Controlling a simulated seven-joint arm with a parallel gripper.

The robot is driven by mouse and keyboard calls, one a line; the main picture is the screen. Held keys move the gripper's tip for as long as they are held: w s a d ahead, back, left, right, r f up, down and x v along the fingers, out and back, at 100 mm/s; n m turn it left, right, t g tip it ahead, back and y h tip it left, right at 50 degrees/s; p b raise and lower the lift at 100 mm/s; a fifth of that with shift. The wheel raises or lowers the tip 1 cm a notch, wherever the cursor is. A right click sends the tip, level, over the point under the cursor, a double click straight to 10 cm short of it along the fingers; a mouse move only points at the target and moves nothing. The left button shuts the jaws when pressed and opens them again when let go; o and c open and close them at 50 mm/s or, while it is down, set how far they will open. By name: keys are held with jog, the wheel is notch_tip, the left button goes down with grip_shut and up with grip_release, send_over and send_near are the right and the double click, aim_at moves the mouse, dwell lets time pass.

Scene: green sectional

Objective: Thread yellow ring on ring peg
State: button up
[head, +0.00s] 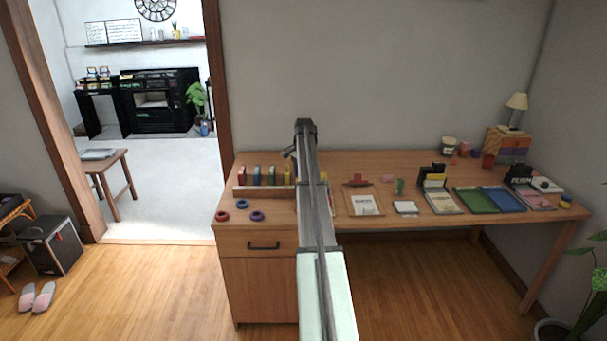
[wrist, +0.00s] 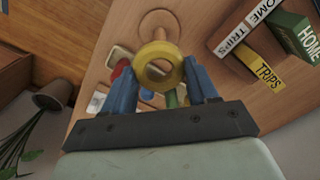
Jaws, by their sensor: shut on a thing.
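In the wrist view, the yellow ring (wrist: 157,48) is held between the two blue fingers of my gripper (wrist: 158,80). Its hole faces the camera. Beyond it, the wooden ring peg (wrist: 158,20) shows as a round base with a short post partly hidden by the ring. The ring overlaps the post in this view; I cannot tell how far apart they are or whether the post enters the hole. In the head view my arm hides the gripper, the held ring and the peg.
A wooden desk (head: 365,240) carries books, trays and small items. Books (wrist: 262,62) stand close to the peg's right in the wrist view.

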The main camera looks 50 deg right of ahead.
jog(key=shift+f, duration=5.9)
jog(key=shift+f, duration=0.25)
jog(key=o, duration=1.1)
jog(key=shift+s+a+f, duration=0.1)
notch_tip(320, 180, up, 14)
jog(key=shift+r, duration=0.25)
